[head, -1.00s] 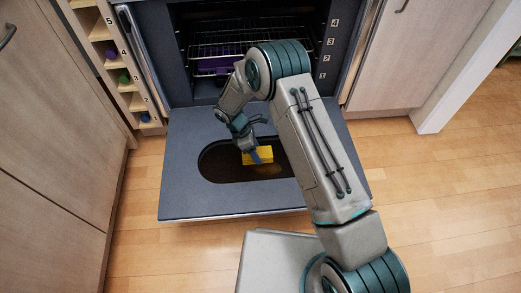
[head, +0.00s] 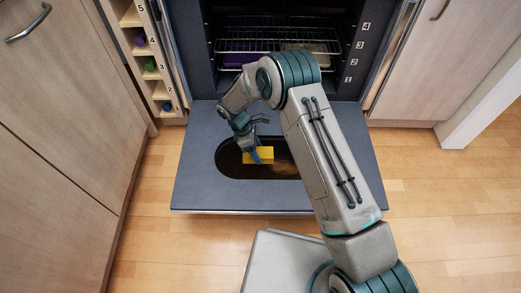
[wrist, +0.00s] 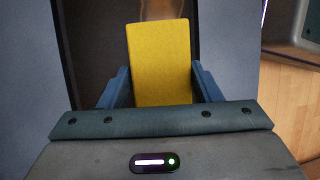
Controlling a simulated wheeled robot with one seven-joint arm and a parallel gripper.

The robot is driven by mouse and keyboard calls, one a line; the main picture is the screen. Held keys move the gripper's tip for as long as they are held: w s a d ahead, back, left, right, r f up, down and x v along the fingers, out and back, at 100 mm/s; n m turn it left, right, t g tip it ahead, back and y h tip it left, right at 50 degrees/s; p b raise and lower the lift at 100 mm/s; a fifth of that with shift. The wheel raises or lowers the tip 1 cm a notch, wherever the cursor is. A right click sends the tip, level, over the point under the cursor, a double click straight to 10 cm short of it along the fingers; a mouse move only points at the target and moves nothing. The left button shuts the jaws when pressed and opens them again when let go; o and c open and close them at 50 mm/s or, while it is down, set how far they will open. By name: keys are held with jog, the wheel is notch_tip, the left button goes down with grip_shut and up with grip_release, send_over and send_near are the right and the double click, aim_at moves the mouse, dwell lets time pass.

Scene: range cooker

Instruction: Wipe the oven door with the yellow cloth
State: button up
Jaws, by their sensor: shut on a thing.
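The yellow cloth (head: 258,157) is a small block-like pad at the dark glass window of the open oven door (head: 196,180). In the wrist view the cloth (wrist: 160,62) stands between the two blue fingers of my gripper (wrist: 162,88). My gripper (head: 256,152) is shut on the cloth and reaches down over the window. The door is folded down flat in front of the oven. A brownish smear (head: 284,168) shows on the window just right of the cloth, partly behind my arm. I cannot tell whether the cloth touches the glass.
The oven cavity (head: 278,40) is open, with wire racks and a purple item (head: 240,60) inside. A narrow wooden rack (head: 150,60) with numbered slots stands at the left. Cabinets flank both sides. Wooden floor (head: 440,190) is clear at the right.

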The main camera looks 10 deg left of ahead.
jog(key=shift+w+d+f+p, duration=0.1)
jog(key=shift+w+d+p, duration=0.25)
jog(key=shift+d, duration=1.2)
jog(key=shift+w+d+f+p, duration=0.15)
jog(key=shift+w+d+p, duration=0.2)
jog(key=shift+d, duration=1.25)
jog(key=shift+w+d+f+p, duration=0.15)
jog(key=shift+w+d, duration=0.25)
jog(key=shift+d, duration=1.15)
jog(key=shift+w+d+f, duration=0.1)
jog(key=shift+w+d, duration=0.1)
jog(key=shift+d, duration=0.7)
jog(key=shift+w+d+f, duration=0.1)
jog(key=shift+w+d, duration=0.1)
jog(key=shift+d, duration=0.75)
jog(key=shift+w+d+f, duration=0.1)
jog(key=shift+w+d, duration=0.1)
jog(key=shift+d, duration=0.7)
jog(key=shift+f, duration=0.1)
jog(key=shift+a, duration=0.1)
jog(key=shift+s+a+f+b, duration=0.2)
jog(key=shift+s+a+b, duration=0.35)
jog(key=shift+a, duration=1.9)
jog(key=shift+s+a+f+b, duration=0.25)
jog(key=shift+s+a, duration=0.5)
jog(key=shift+a, duration=1.65)
jog(key=shift+s+a+f+b, duration=0.15)
jog(key=shift+s+a+b, duration=0.45)
jog(key=shift+a, duration=1.85)
jog(key=shift+r, duration=0.15)
